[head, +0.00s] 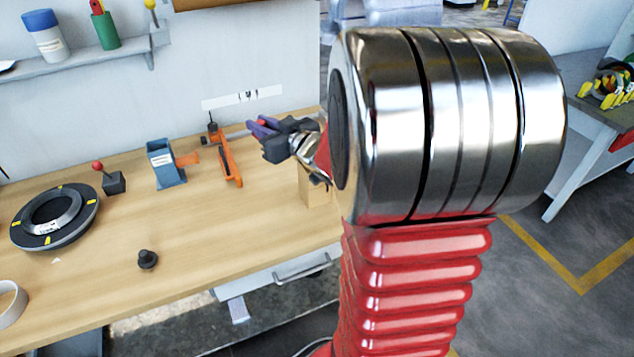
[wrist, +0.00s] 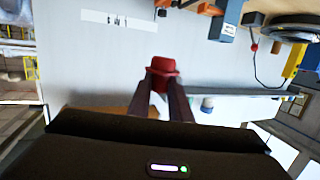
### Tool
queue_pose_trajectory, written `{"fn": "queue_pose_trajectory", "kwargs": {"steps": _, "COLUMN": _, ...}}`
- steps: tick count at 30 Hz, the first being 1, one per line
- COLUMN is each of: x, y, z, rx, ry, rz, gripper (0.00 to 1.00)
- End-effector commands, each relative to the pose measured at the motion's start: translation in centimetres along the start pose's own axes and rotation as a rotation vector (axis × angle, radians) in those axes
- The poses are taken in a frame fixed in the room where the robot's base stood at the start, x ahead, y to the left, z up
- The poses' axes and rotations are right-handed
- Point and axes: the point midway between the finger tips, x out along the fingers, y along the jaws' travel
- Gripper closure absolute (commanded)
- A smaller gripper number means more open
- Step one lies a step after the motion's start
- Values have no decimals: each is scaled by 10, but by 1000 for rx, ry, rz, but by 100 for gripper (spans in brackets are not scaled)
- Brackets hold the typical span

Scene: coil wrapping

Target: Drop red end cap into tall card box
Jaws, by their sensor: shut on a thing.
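The red end cap shows in the wrist view (wrist: 161,73) between the two fingertips, and as a small red spot in the head view (head: 261,123). My gripper (head: 258,127) is shut on it and holds it above the bench; it also shows in the wrist view (wrist: 161,82). The tall card box (head: 314,192) stands on the bench's right part in the head view, below and to the right of my gripper. My arm hides part of the box, and its opening is not clearly visible.
On the wooden bench (head: 200,240) stand an orange tool (head: 229,160), a blue device (head: 163,163), a red-knobbed lever (head: 112,180), a dark ring (head: 54,216) and a black knob (head: 147,259). A shelf (head: 85,60) holds containers. The bench's middle is mostly clear.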

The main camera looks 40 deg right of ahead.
Motion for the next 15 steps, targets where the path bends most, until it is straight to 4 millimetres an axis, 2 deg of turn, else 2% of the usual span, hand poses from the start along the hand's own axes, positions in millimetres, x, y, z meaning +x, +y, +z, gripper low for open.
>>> {"fn": "queue_pose_trajectory", "kwargs": {"steps": 1, "x": -10, "y": 13, "z": -4, "rx": -1, "ry": 2, "rz": 8, "gripper": 100}}
{"fn": "queue_pose_trajectory", "kwargs": {"steps": 6, "x": -39, "y": 45, "z": -10, "rx": -1, "ry": 1, "rz": 16, "gripper": 100}}
{"fn": "queue_pose_trajectory", "kwargs": {"steps": 15, "x": -94, "y": 91, "z": -13, "rx": 5, "ry": 1, "rz": 43, "gripper": 100}}
